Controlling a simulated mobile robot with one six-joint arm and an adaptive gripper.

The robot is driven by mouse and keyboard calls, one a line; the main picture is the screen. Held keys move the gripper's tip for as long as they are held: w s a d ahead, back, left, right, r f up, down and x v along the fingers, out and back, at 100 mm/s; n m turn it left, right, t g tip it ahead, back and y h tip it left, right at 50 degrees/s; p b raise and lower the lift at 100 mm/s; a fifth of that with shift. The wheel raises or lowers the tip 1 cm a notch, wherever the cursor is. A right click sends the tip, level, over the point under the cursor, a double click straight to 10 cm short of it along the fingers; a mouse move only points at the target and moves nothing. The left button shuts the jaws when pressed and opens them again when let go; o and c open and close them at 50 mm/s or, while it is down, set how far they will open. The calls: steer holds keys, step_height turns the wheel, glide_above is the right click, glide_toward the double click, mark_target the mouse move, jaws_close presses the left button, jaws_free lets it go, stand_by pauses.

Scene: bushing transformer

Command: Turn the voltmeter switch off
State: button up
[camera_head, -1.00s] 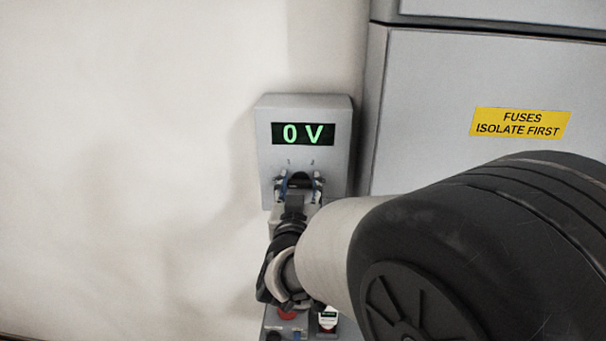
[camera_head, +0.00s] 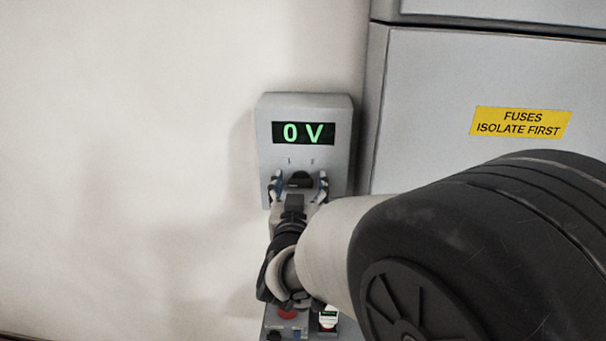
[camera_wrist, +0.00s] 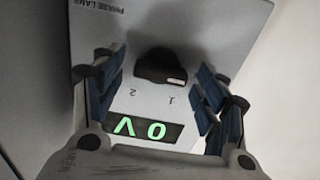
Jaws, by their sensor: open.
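The grey voltmeter box (camera_head: 341,150) is on the wall and its display (camera_head: 303,133) reads 0 V in green. Its black rotary switch (camera_head: 300,179) sits below the display; in the wrist view the switch (camera_wrist: 158,66) appears upside down, with a white mark on the end nearer the label 1. My gripper (camera_head: 299,186) is open in front of the box. In the wrist view, the blue-padded fingers of my gripper (camera_wrist: 158,84) stand on either side of the switch, with visible gaps. Contact with the box face cannot be told.
A grey cabinet (camera_head: 480,75) with a yellow fuses label (camera_head: 520,122) stands to the right of the box. Below, a control panel with a red button (camera_head: 288,312) is partly hidden by my arm. The wall at left is bare.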

steer(key=shift+s, duration=0.1)
steer(key=s, duration=1.2)
steer(key=shift+a, duration=0.2)
steer(key=shift+w, duration=0.15)
steer(key=s+d+f+g+b, duration=0.2)
steer(key=s+d+f+g, duration=0.3)
steer(key=s+d, duration=0.3)
steer(key=s+d+f+g+b, duration=0.2)
steer(key=s+d+f+g, duration=0.4)
steer(key=s, duration=0.8)
steer(key=d+g, duration=0.2)
steer(key=d, duration=0.1)
steer(key=shift+s+f+y+b, duration=0.3)
steer(key=shift+s, duration=0.05)
steer(key=shift+c, duration=0.2)
